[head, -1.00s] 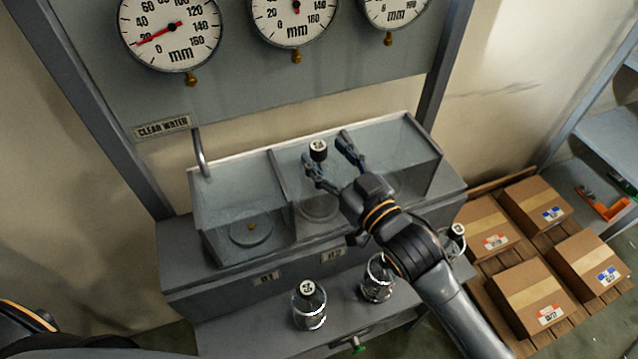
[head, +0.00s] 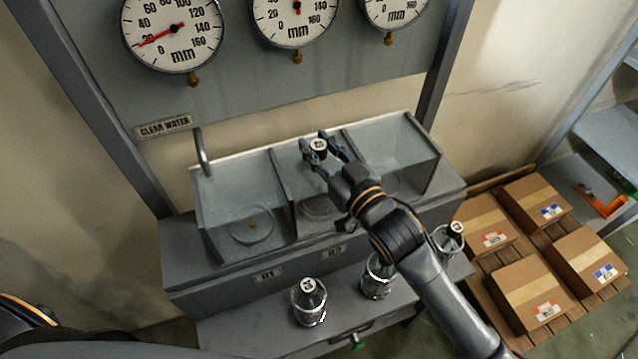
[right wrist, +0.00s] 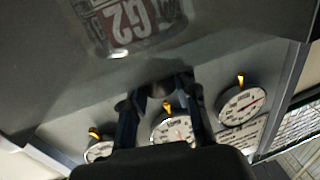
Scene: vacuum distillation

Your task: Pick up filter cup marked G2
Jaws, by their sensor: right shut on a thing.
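My right gripper (head: 322,152) is over the middle compartment of the sink. Its two fingers are closed in around a dark item with a white-labelled top, the filter cup (head: 318,145). The marking on that top is too small to read in the head view. The lower part of the cup is hidden by the fingers in the head view. My left gripper is out of view.
Cardboard boxes (head: 535,203) lie on a pallet at right.

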